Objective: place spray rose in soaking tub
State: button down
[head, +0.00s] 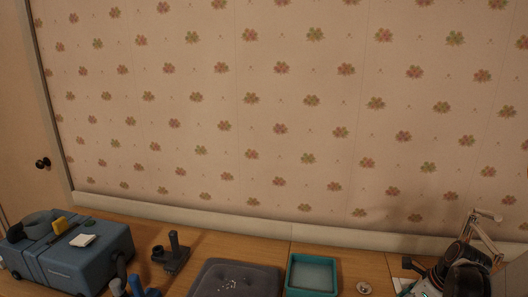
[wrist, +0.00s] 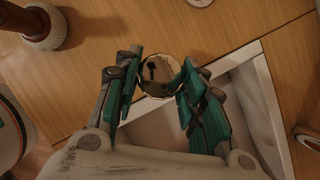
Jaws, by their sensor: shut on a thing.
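In the wrist view, my gripper (wrist: 158,82) has its teal-padded fingers closed on both sides of a round, shiny disc with a gold rim, which I take to be the spray rose (wrist: 160,72). Its face reflects dark shapes, and its far side is hidden. My arm and gripper show dark at the lower right there, and the held thing cannot be made out.
A grey tufted cushion (head: 238,274) lies left of the tub, and a small round item (head: 363,288) to its right. A blue case (head: 75,262) carries loose things at far left. A dark stand (head: 173,256) is beside it. In the wrist view, a white-rimmed tray (wrist: 262,65) lies below my gripper.

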jog(key=a+n+g, duration=0.1)
jog(key=a+n, duration=0.2)
jog(key=n, duration=0.1)
jog(key=w+a+n+g+y, duration=0.1)
jog(key=a+n+g, duration=0.1)
jog(key=a+n, duration=0.2)
jog(key=a+n+g, duration=0.2)
jog(key=a+n, duration=0.2)
jog(key=n, duration=0.2)
jog(key=shift+w+f+y, duration=0.2)
jog(key=shift+f+y, duration=0.05)
jog(key=shift+y, duration=0.05)
jog(key=a+n+g+h, duration=0.1)
jog(key=a+n, duration=0.2)
jog(key=n, duration=0.1)
jog(key=a+n+g+h, duration=0.1)
jog(key=a+n, duration=0.2)
jog(key=n, duration=0.1)
jog(key=w+a+n+g+h, duration=0.1)
jog(key=a+n, duration=0.2)
jog(key=n, duration=0.1)
jog(key=shift+a+f+n+h, duration=0.2)
jog(key=shift+a+n+h, duration=0.1)
jog(key=shift+a+n, duration=0.1)
jog(key=shift+a+n+h, duration=0.4)
jog(key=shift+a+n, duration=0.2)
jog(key=shift+n, duration=0.4)
jog(key=shift+f, duration=0.1)
